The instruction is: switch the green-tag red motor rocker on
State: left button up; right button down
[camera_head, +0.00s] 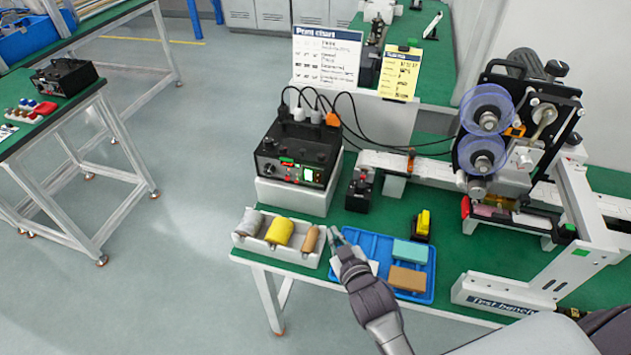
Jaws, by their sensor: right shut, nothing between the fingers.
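The black control box (298,152) stands on a white block on the green bench, left of the middle. My left gripper is out of view.
Cables rise behind the box. A small black device with a red knob (361,190) stands right of it. A white tray (240,238) holds rolls. The coder machine (510,130) with blue reels fills the right. Two signs (326,58) stand behind.

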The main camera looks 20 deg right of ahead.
aim_at(318, 178)
jog(key=w+a+r+n+t+y, duration=0.1)
jog(key=w+a+r+t, duration=0.1)
jog(key=w+a+r+n+t+y, duration=0.1)
jog(key=w+a+r+t, duration=0.1)
jog(key=a, duration=0.1)
jog(key=shift+w+a+r, duration=0.15)
jog(key=shift+a+r, duration=0.05)
jog(key=shift+r, duration=0.05)
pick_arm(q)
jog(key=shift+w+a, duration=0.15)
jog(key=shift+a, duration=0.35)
pick_arm(e)
jog(key=shift+a+r+n+t, duration=0.3)
jog(key=shift+r+t, duration=0.1)
jog(key=shift+t, duration=0.2)
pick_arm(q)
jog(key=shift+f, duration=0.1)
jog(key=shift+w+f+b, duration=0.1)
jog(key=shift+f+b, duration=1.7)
pick_arm(e)
jog(key=shift+w+d+f, duration=0.25)
jog(key=shift+w+d, duration=0.6)
jog(key=shift+w, duration=0.35)
jog(key=shift+w+d+f, duration=0.25)
jog(key=shift+w+d, duration=0.55)
jog(key=shift+w, duration=0.45)
jog(key=shift+w+d+f, duration=0.25)
jog(key=shift+w+d, duration=0.6)
jog(key=shift+w, duration=0.35)
jog(key=shift+w, duration=0.1)
